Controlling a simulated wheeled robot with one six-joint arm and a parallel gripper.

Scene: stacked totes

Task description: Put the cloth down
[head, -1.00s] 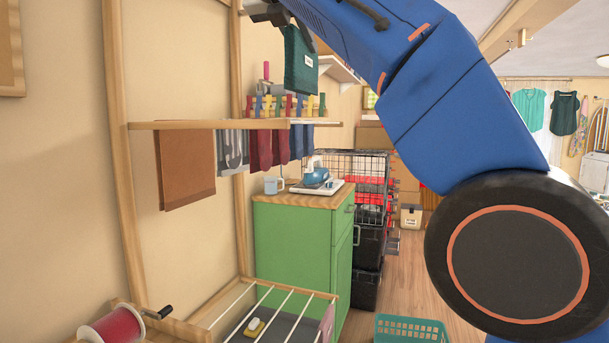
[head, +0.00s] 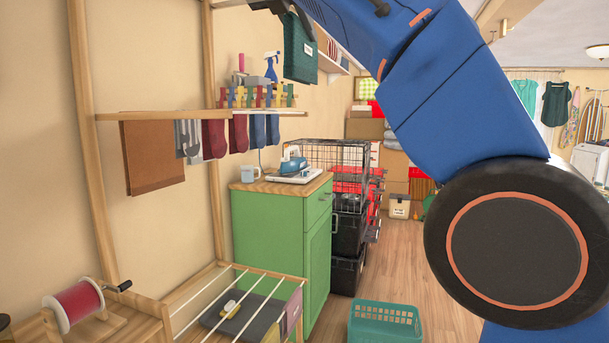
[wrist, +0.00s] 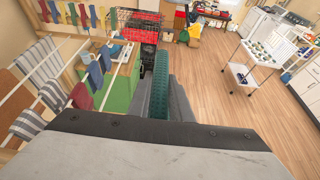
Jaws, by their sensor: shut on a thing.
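A dark green cloth (head: 300,52) with a small white label hangs from my gripper (head: 280,8) at the top of the head view. In the wrist view the cloth (wrist: 161,85) shows edge-on between the two grey fingers of my gripper (wrist: 161,95), which is shut on it. The cloth hangs in the air, in front of the wall and above the level of the drying rail. The top of my gripper is cut off by the head view's edge.
A wooden rail (head: 105,116) holds a brown cloth (head: 152,157) and several socks. A green cabinet (head: 262,235) bears an iron (head: 293,162) and a mug. A low rack (head: 290,278) with white bars stands in front. A teal basket (head: 385,325) is on the open floor.

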